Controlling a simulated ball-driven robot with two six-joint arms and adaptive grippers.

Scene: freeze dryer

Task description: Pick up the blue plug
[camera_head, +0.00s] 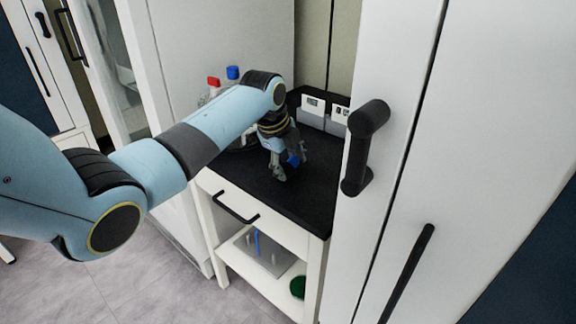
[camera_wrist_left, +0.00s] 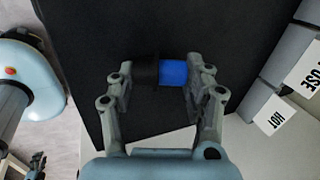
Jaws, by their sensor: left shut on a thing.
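The blue plug (camera_wrist_left: 172,73) has a blue part and a black part. In the left wrist view it lies crosswise between the two fingers of my left gripper (camera_wrist_left: 160,80), which is shut on it. In the head view my left gripper (camera_head: 285,165) points down over the black worktop of the white cart, and a bit of the blue plug (camera_head: 294,160) shows at its fingers. I cannot tell whether the plug still touches the worktop (camera_head: 290,195). My right gripper is in neither view.
Bottles with a red cap (camera_head: 213,81) and a blue cap (camera_head: 232,72) stand behind my left arm. Grey boxes with labels (camera_head: 313,108) line the back of the worktop. A white cabinet door with a black handle (camera_head: 366,148) stands close on the right.

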